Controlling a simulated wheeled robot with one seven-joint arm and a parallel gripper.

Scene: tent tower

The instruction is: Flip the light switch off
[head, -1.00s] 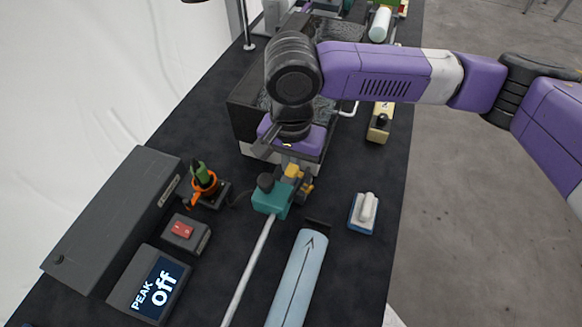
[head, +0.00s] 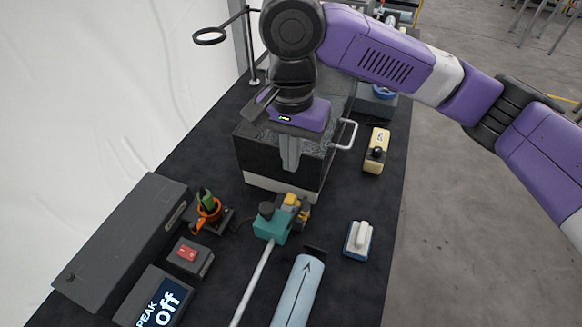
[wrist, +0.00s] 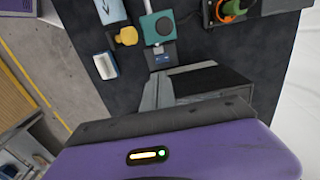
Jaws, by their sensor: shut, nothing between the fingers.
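Several switch-like devices stand on the dark table, and I cannot tell for sure which is the light switch. A cream block with a black knob (head: 376,152) is farther back. My gripper (head: 290,168) is shut and empty, pointing down over the dark glossy box, apart from all these switches.
The dark glossy box (head: 255,158) has a handle on its right. A teal device with a rod (head: 268,228) and a yellow part stands in front of it. A light blue cylinder (head: 298,292) lies nearby. A long grey case (head: 125,240) lines the left side.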

